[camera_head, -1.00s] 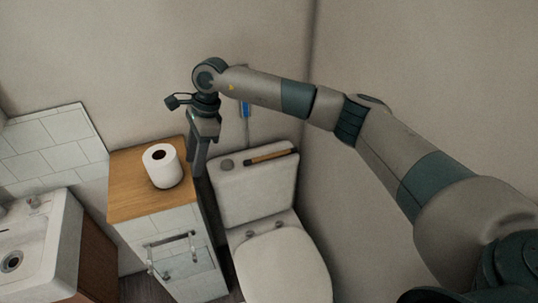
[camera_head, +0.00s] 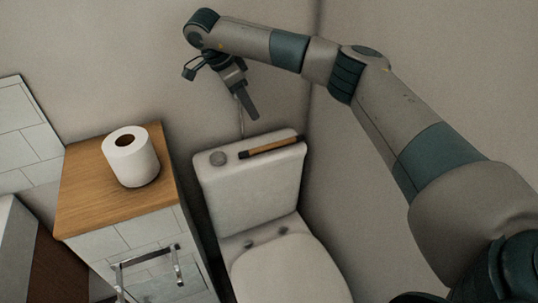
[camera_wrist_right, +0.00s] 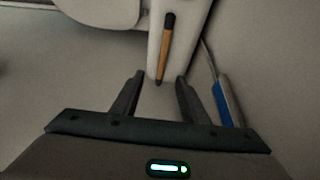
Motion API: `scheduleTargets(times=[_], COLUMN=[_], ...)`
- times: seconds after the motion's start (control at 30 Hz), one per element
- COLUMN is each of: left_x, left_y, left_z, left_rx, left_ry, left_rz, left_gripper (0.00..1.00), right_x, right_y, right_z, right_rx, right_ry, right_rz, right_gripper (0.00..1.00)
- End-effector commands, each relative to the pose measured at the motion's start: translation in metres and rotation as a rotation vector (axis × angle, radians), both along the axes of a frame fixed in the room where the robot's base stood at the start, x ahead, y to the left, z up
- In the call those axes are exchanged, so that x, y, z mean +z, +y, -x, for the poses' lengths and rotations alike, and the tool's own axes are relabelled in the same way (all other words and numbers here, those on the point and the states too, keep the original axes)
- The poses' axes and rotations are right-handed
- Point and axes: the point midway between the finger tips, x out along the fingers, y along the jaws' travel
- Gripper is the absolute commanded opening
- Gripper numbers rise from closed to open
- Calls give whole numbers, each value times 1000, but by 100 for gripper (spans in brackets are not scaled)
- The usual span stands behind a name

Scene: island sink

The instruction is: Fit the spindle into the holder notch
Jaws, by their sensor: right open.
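The spindle (camera_head: 271,147), a brown rod with black ends, lies on top of the toilet tank. It also shows in the right wrist view (camera_wrist_right: 165,48), lengthwise ahead of the gap between the fingers. The holder (camera_head: 150,268) is a metal bracket with two arms on the front of the cabinet; its notch is too small to make out. My right gripper (camera_head: 252,114) is above and behind the tank, near the wall, apart from the spindle. In the right wrist view its fingers (camera_wrist_right: 159,92) are spread with nothing between them. My left gripper is out of view.
A white paper roll (camera_head: 131,157) stands on the wooden cabinet top (camera_head: 84,204). The toilet tank (camera_head: 250,192) has a round button beside the spindle. A blue item (camera_wrist_right: 224,101) is at the wall, right of the fingers. A side wall bounds the right.

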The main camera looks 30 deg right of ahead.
Motion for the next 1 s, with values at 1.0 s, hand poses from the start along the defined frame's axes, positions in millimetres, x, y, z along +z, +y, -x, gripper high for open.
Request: scheduleTargets(times=[1.0], left_x=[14], left_y=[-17], left_z=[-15], left_rx=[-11], left_ry=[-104], left_rz=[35], left_gripper=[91], right_x=[-59], right_y=[-23], right_z=[2], right_rx=[-5], right_ry=[4], right_rz=[5], right_gripper=[40])
